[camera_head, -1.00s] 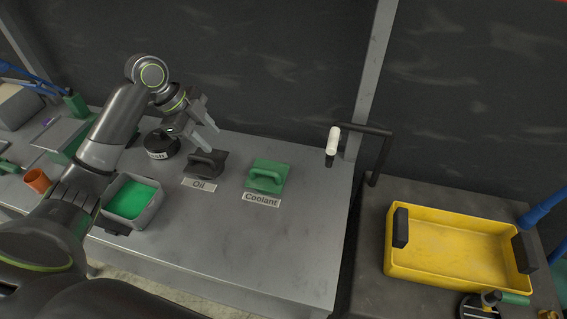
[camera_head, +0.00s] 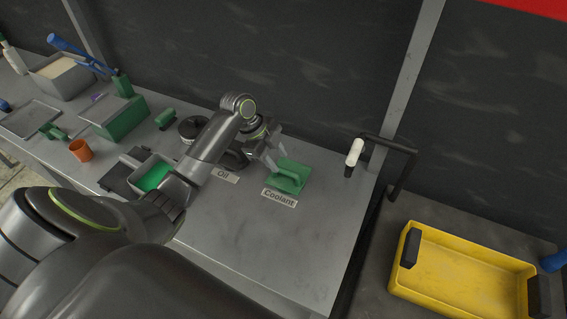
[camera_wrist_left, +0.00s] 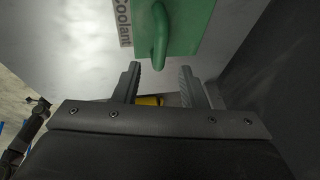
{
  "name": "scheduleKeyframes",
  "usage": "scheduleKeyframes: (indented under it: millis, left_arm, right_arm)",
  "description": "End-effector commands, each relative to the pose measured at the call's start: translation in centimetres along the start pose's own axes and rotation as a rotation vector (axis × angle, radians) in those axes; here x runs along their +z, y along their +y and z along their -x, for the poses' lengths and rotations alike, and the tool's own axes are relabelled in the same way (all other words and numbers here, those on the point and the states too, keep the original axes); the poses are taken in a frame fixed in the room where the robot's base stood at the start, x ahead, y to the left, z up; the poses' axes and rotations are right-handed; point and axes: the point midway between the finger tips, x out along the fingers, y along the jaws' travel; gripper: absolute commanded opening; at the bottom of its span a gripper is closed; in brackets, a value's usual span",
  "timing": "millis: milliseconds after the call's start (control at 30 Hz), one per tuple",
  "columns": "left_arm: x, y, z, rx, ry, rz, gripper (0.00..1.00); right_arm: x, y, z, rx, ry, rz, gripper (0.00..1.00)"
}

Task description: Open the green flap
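The green flap (camera_head: 291,177) lies on the grey worktop behind the "Coolant" label (camera_head: 279,197). It has a raised loop handle and looks closed. In the left wrist view the green flap (camera_wrist_left: 190,22) is at the top, with its handle (camera_wrist_left: 159,40) pointing toward the fingers. My left gripper (camera_head: 275,160) is at the flap's left back side in the head view. In the left wrist view my left gripper (camera_wrist_left: 160,80) is open, its fingers apart on either side of the handle's line and just short of it. My right gripper is not in view.
The dark oil flap (camera_head: 234,160) is partly hidden by my left arm, beside the "Oil" label (camera_head: 226,176). A green-filled container (camera_head: 152,176) stands left. A white-topped handle (camera_head: 354,153) rises right, and a yellow tray (camera_head: 460,268) sits beyond. The front worktop is clear.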

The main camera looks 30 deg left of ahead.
Motion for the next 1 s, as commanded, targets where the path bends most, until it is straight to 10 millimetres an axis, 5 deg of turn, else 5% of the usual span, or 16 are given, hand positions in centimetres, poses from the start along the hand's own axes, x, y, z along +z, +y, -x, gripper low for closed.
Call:
scheduleKeyframes:
  millis: [300, 667, 1000]
  left_arm:
    - [0.0, 0.0, -4.2, 0.0, 0.0, 0.0, 0.38]
    - [0.0, 0.0, -4.8, 0.0, -0.001, 0.0, 0.38]
    - [0.0, 0.0, -4.8, 0.0, -0.001, 0.0, 0.0]
  right_arm:
    - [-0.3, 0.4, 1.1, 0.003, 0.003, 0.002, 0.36]
    - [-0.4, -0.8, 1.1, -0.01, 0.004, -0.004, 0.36]
    - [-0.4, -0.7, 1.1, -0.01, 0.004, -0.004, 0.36]
